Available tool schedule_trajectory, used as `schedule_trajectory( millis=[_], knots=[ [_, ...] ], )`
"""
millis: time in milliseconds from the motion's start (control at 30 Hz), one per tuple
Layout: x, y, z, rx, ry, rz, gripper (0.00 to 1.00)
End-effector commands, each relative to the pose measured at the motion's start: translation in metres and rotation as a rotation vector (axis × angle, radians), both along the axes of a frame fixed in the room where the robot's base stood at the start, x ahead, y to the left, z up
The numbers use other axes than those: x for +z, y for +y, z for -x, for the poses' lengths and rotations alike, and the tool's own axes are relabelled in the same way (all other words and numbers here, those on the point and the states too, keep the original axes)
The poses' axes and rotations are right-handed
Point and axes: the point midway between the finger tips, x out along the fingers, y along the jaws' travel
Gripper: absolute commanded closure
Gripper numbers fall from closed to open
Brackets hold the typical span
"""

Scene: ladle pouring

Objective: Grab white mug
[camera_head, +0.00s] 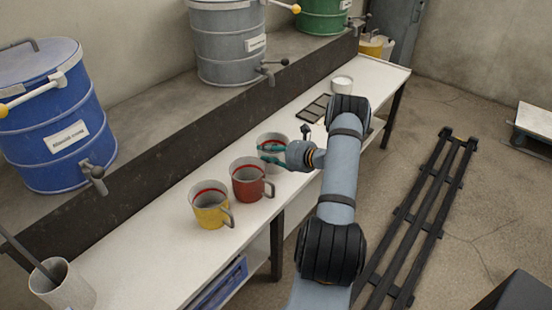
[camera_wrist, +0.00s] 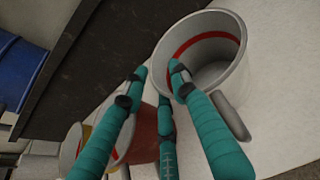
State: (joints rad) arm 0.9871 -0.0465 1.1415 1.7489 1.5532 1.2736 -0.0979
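The white mug (camera_head: 268,138) stands on the white bench in the head view, with a red band inside its rim. It fills the upper right of the wrist view (camera_wrist: 228,75), its grey handle low on its right. My gripper (camera_head: 268,154) is at the mug's near side and partly covers it. In the wrist view the teal fingers (camera_wrist: 160,70) are spread apart. One fingertip overlaps the mug's left rim and another lies outside to the left. I cannot tell whether they touch the mug.
A red mug (camera_head: 248,184) and a yellow mug (camera_head: 210,213) stand nearby on the bench (camera_head: 150,235). A small white cup (camera_head: 342,86) is at the far end, beyond a dark tray (camera_head: 314,108). Blue (camera_head: 55,120), grey (camera_head: 228,45) and green drums stand on the ledge behind.

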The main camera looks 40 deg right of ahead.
Motion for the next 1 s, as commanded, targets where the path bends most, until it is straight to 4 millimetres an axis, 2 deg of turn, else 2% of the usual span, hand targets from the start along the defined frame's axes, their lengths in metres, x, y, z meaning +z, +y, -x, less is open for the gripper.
schedule_trajectory(
  millis=[267, 733, 1000],
  knots=[
    [-0.0015, 0.0003, -0.0035, -0.001, 0.000, -0.001, 0.73],
    [-0.0020, 0.0004, -0.0028, 0.000, 0.001, -0.001, 1.00],
    [-0.0027, 0.0004, -0.0024, -0.001, 0.003, -0.001, 1.00]
  ],
)
